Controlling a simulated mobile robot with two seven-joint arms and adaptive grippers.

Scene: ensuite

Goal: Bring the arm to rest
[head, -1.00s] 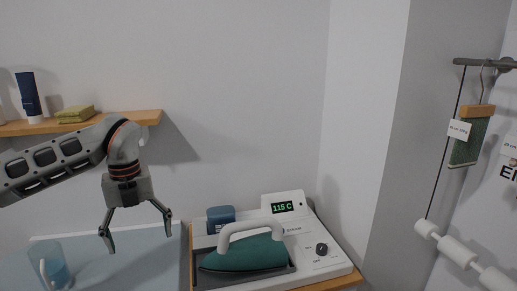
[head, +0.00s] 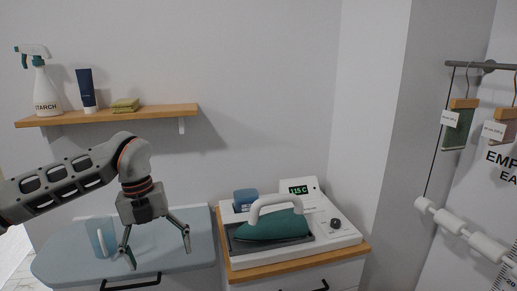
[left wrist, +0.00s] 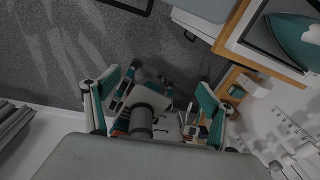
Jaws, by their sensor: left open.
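My left arm comes in from the left in the head view. Its gripper (head: 157,255) hangs with the fingers pointing down, spread apart and empty. The grey floor (left wrist: 60,50) and parts of my own body show below. My right gripper is not in view.
A teal iron (head: 275,226) sits on a white station (head: 325,242) reading 115 C, right of the gripper. A wooden shelf (head: 150,112) holds a starch spray bottle (head: 42,85), a dark tube (head: 86,90) and a folded cloth (head: 125,105). A rail (head: 480,67) with hangers is at right.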

